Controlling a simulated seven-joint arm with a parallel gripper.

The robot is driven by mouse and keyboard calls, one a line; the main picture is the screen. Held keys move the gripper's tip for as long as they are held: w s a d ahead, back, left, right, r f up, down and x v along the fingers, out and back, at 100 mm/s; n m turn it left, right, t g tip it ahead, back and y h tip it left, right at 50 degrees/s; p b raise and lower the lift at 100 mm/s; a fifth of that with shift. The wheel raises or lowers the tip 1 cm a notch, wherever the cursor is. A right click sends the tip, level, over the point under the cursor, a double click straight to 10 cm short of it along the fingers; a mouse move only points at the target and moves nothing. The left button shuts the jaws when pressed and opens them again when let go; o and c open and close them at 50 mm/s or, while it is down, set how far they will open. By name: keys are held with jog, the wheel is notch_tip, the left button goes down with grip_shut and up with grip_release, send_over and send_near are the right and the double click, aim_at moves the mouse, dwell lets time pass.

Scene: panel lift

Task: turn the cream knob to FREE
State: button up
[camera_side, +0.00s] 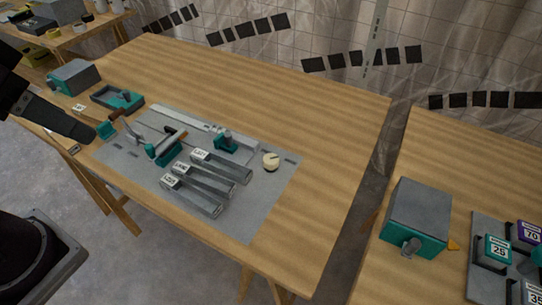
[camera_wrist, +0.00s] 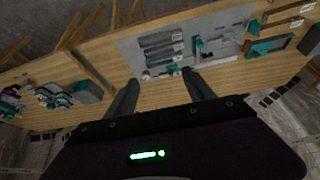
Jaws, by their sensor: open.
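The cream knob (camera_side: 270,161) sits near the right end of the grey panel (camera_side: 255,205) on the wooden table, by a small dark label. Its pointing direction and the label's word are too small to read. In the wrist view, the cream knob (camera_wrist: 147,75) is tiny and lies between the fingers in the picture, well beyond them. My gripper (camera_wrist: 160,77) is open and empty, its two dark fingers spread wide. In the side view, a dark part of my arm shows at the left edge, far from the knob; the fingertips are not clear there.
On the panel, several labelled grey bars (camera_side: 190,196), a teal-based lever (camera_side: 165,150) and a teal block (camera_side: 225,141) stand left of the knob. A grey-teal box (camera_side: 75,76) is at the far left. A second table (camera_side: 440,140) holds another box (camera_side: 417,216). Table right of the panel is clear.

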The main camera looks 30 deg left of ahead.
jog(key=w+d+r+m+g+h, duration=0.1)
jog(key=w+d+r+m+g, duration=0.1)
jog(key=w, duration=0.9)
jog(key=m+g+y, duration=0.1)
jog(key=m+g, duration=0.2)
jog(key=m, duration=0.6)
send_over(271, 158)
notch_tip(271, 158, down, 27)
jog(key=shift+d+f, duration=0.1)
jog(key=shift+f, duration=0.1)
notch_tip(271, 158, down, 6)
jog(key=shift+r, duration=0.15)
jog(key=shift+f, duration=0.35)
jog(key=shift+c, duration=0.2)
